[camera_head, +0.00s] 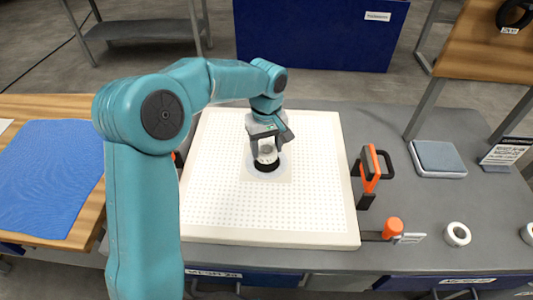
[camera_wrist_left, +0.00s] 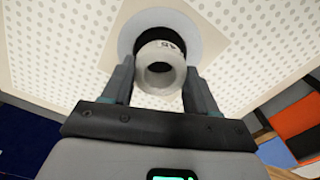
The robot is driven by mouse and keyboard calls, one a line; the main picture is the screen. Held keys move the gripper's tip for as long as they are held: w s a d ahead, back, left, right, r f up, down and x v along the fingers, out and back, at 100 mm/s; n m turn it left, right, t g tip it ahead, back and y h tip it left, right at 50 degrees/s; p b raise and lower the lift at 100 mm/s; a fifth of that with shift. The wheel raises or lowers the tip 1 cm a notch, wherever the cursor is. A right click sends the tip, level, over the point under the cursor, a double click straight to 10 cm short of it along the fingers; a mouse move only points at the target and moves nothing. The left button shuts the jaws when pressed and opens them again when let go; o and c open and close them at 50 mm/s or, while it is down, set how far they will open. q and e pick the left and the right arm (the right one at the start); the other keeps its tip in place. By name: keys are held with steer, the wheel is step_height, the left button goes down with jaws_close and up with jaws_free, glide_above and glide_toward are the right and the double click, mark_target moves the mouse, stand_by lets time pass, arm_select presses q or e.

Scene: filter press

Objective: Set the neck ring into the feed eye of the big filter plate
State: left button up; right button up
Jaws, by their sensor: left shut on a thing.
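The big filter plate (camera_head: 225,209) is a white, dotted slab lying flat on the grey table. Its feed eye (camera_head: 268,167) is a dark round hole with a pale rim near the middle; the dark opening also shows in the left wrist view (camera_wrist_left: 155,36). My left gripper (camera_head: 266,150) is shut on the neck ring (camera_head: 267,154), a pale collar with a hole, seen between the fingers in the left wrist view (camera_wrist_left: 160,68). The ring is at the eye and covers part of it; I cannot tell how deep it sits. My right gripper is not in view.
A white ring (camera_head: 457,234) and a grey pad (camera_head: 437,158) lie on the table at right. A blue cloth (camera_head: 45,180) lies at left.

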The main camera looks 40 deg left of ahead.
arm_select(q)
step_height(320, 180, down, 3)
steer(key=shift+f, duration=0.1)
steer(key=shift+f, duration=0.15)
steer(key=o, duration=1.1)
steer(key=shift+c, duration=0.2)
steer(key=shift+r, duration=0.25)
step_height(320, 180, up, 12)
steer(key=p, duration=0.1)
